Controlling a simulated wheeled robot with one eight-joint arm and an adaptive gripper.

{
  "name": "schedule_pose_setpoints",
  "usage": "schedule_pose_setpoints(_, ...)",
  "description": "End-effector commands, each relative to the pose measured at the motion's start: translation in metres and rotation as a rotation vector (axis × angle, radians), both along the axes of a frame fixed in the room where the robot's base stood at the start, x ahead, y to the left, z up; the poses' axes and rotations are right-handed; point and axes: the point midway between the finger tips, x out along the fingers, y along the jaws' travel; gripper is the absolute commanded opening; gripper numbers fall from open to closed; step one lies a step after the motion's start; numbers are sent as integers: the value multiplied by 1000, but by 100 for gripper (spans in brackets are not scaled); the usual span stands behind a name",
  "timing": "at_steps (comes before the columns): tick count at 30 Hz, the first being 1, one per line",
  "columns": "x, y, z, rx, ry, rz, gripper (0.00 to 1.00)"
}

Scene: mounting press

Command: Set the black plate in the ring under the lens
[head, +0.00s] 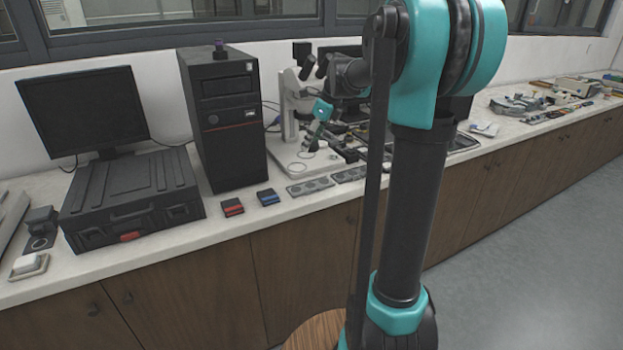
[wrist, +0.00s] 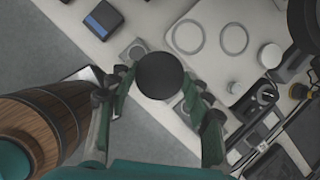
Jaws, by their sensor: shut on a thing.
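The black plate (wrist: 160,76) is a round dark disc in the wrist view. My gripper (wrist: 160,82) is shut on it, with one finger at each side. It appears over the counter's front edge, above grey holders. Two thin rings, a left ring (wrist: 188,52) and a right ring (wrist: 234,54), lie on the pale microscope base (wrist: 213,78), up and right of the plate. In the head view, my gripper (head: 312,142) is small beside the microscope (head: 289,105), above its pale base (head: 290,170). The plate cannot be made out there. I cannot tell which ring lies under the lens.
Grey holders (head: 310,187) line the counter's front edge, with a blue-topped block (head: 268,197) and a red-topped block (head: 232,207) to their left. A computer tower (head: 225,150) stands left of the microscope. A white round piece (wrist: 270,55) and dark equipment crowd the right of the base.

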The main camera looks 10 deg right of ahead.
Motion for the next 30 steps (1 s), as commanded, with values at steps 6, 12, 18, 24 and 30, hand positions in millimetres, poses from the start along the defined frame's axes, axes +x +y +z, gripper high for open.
schedule_pose_setpoints(6, 0, 0, -54, 0, 0, 0, 21)
schedule_pose_setpoints(12, 1, 0, -92, 0, 0, 0, 21)
schedule_pose_setpoints(18, 0, 0, -107, 0, 0, 1, 21)
schedule_pose_setpoints(24, 1, 0, -133, 0, 0, 1, 21)
schedule_pose_setpoints(30, 0, 0, -141, 0, 0, 1, 21)
